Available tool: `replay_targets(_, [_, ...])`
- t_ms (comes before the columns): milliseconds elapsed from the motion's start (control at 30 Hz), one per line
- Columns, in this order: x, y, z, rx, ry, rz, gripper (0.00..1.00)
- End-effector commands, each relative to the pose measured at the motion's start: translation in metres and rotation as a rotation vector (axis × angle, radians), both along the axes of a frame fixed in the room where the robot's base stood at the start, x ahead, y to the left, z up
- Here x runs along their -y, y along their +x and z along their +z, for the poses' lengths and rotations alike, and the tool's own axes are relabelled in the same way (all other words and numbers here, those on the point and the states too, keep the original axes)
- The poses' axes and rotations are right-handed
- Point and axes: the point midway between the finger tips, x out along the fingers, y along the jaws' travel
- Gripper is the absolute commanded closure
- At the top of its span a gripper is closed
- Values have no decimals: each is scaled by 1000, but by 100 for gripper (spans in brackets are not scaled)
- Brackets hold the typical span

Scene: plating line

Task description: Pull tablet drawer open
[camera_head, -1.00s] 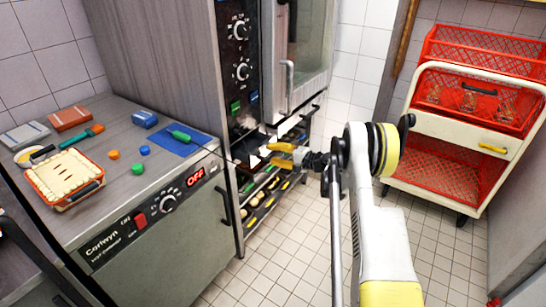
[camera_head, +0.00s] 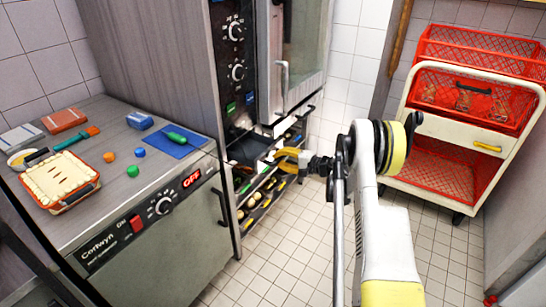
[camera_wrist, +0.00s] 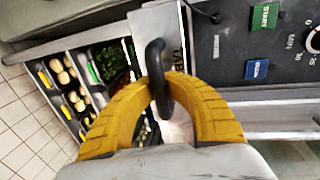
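The tablet drawer has a pale metal front (camera_wrist: 152,24) with partly hidden "TAB" lettering and a black loop handle (camera_wrist: 155,57), seen in the wrist view. My gripper (camera_wrist: 160,92) has its two yellow curved fingers on either side of this handle, their tips closed in on it. In the head view, my gripper (camera_head: 277,155) is at the front of the tall oven unit, below its control panel. A dark area beside the fingers there is small, and I cannot tell how far out the drawer is.
Racks of food (camera_wrist: 85,75) lie beside the drawer in the wrist view and low in the oven unit in the head view. A counter (camera_head: 100,130) with a pie and small items stands left. A red-basket cart (camera_head: 470,120) stands right. Tiled floor between is clear.

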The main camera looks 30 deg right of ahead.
Motion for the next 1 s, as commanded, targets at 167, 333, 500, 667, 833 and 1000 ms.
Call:
replay_targets(167, [0, 1, 2, 2, 4, 0, 89])
replay_targets(333, [0, 1, 2, 3, 3, 0, 62])
replay_targets(500, [0, 1, 2, 3, 3, 0, 62])
replay_targets(667, [3, -4, 3, 2, 2, -1, 62])
replay_targets(833, [18, -29, 9, 3, 2, -4, 62])
replay_targets(1000, [37, -62, 18, 2, 2, -4, 62])
